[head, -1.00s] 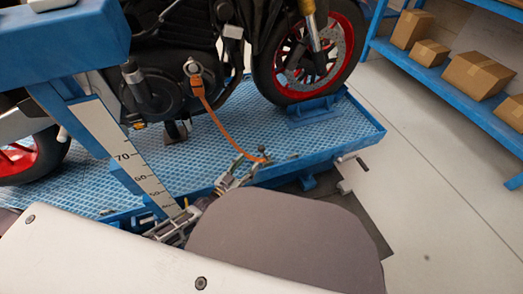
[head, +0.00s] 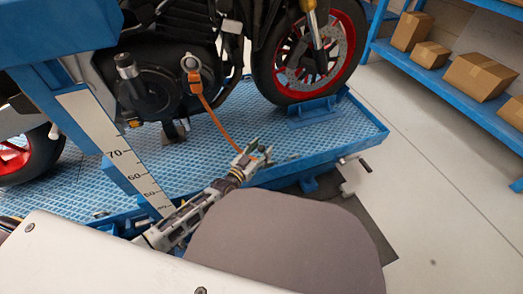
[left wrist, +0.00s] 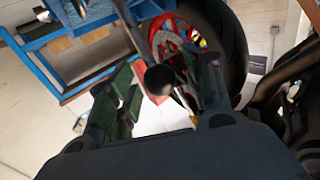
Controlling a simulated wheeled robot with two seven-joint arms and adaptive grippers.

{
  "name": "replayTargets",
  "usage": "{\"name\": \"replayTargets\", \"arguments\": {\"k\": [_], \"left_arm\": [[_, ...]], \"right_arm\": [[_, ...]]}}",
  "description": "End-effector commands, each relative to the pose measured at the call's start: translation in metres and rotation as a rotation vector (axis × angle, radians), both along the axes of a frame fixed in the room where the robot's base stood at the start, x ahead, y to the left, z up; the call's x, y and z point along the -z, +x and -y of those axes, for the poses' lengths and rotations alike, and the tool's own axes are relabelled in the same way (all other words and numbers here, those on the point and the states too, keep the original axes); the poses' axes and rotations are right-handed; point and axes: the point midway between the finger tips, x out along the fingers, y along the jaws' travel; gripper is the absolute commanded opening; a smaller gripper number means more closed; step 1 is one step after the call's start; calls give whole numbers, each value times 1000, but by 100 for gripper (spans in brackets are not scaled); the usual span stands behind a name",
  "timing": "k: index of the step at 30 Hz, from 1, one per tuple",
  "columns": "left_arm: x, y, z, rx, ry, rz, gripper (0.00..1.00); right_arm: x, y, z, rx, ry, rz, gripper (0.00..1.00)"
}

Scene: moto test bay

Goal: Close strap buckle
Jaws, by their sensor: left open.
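An orange strap (head: 216,120) runs from a round metal fitting on the motorcycle (head: 191,65) down to the near edge of the blue lift platform. Its lower end is hidden by my left gripper (head: 254,154), which is at that edge. In the left wrist view my left gripper (left wrist: 166,92) is open, with green-padded fingers apart. A dark round knob (left wrist: 158,78) shows between the fingers; I cannot tell whether they touch it. The strap buckle itself is not clearly visible. My right gripper is not in view.
The blue lift platform (head: 335,138) carries the motorcycle, with its front wheel in a blue chock (head: 313,107). A blue post with a scale plate (head: 110,150) stands at left. A blue shelf with cardboard boxes (head: 478,76) is at right. The floor between is clear.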

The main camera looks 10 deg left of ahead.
Motion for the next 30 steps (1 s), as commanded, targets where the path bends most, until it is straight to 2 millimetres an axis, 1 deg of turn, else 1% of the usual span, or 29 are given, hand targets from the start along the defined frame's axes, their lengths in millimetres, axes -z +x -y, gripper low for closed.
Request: {"name": "replayTargets", "arguments": {"k": [4,13,14,25,30], "left_arm": [[0,5,2,0,0,1,51],[-1,5,2,0,0,1,51],[-1,5,2,0,0,1,48],[0,5,2,0,0,0,1],[0,5,2,0,0,0,0]], "right_arm": [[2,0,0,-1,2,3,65],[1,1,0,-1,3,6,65],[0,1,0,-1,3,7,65],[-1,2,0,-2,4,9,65],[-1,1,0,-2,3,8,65]]}}
